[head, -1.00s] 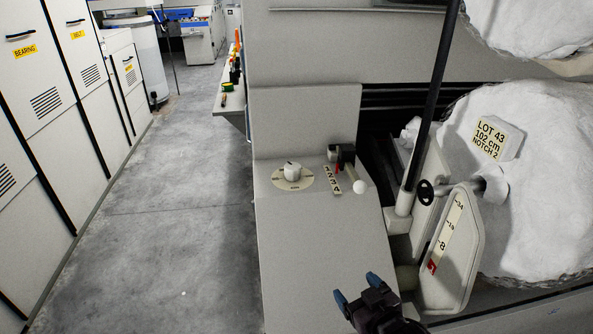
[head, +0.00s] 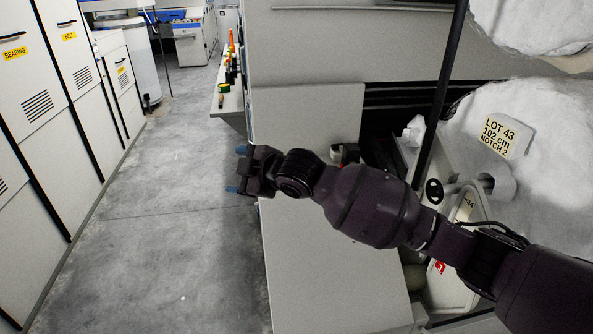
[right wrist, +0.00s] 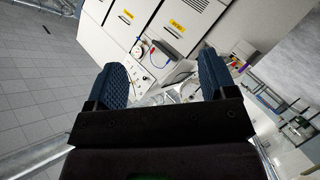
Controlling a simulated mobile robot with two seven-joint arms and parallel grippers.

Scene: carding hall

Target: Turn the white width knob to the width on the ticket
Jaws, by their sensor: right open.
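The ticket (head: 500,135) on the white fibre roll reads LOT 43, 102 cm, NOTCH 2. My right gripper (head: 237,170) is open and empty, reaching across the left edge of the sloped grey panel (head: 335,262). Its blue fingertips point left, over the aisle side. In the right wrist view the two blue fingers (right wrist: 163,78) stand wide apart with nothing between them. My left gripper is not in view.
The dark block of the notch lever (head: 345,153) shows just above my arm. A small black handwheel (head: 434,191) and a scale plate with a red mark (head: 440,267) stand to the right. Cabinets (head: 45,100) line the left; the aisle floor (head: 185,220) is clear.

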